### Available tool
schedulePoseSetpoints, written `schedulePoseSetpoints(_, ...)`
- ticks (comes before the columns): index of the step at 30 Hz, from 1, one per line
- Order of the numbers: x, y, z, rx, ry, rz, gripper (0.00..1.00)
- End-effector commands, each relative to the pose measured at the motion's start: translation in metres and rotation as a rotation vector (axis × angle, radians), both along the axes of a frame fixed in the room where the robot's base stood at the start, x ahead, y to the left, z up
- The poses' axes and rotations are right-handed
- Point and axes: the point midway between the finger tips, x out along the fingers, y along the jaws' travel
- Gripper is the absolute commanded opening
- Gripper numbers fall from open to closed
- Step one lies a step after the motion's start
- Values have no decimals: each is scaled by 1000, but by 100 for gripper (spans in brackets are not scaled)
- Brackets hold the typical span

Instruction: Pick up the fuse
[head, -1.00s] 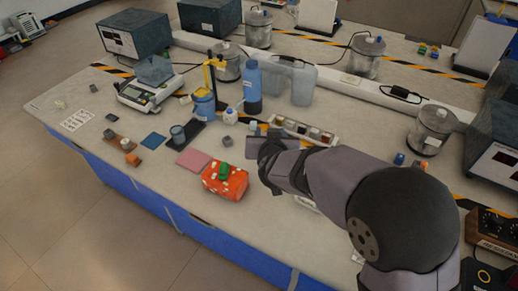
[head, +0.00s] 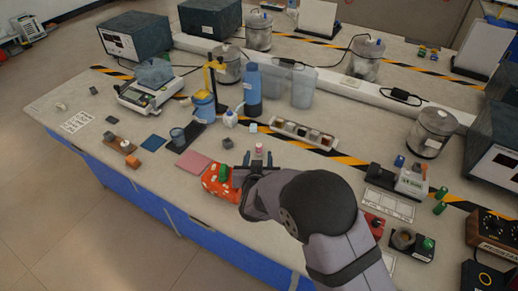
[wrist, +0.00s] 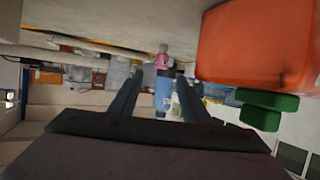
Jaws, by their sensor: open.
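A small upright pink-and-pale cylinder (head: 259,148), which I take to be the fuse, stands on the bench just beyond my gripper. It also shows in the wrist view as a pink-and-grey piece (wrist: 162,56), between the two finger lines and near their tips. My gripper (head: 258,159) is open and low over the bench, one finger on each side of the cylinder's line. In the wrist view my gripper (wrist: 160,80) has nothing pressed between its fingers. I cannot tell how far the cylinder is from the fingertips.
An orange white-spotted box (head: 215,181) with a green piece (head: 224,173) on top is close left of my gripper, partly hidden by it. A tray of small samples (head: 303,134) and a blue bottle (head: 252,90) stand behind. A pink mat (head: 193,163) lies left.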

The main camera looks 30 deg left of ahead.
Motion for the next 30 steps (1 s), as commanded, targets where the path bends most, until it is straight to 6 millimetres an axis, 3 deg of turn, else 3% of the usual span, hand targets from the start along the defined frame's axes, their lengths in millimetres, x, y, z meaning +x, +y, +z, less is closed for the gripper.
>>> schedulePoseSetpoints(14, 17, 9, -7, -2, 0, -1, 43)
schedulePoseSetpoints(30, 53, 29, -25, -1, 0, 0, 43)
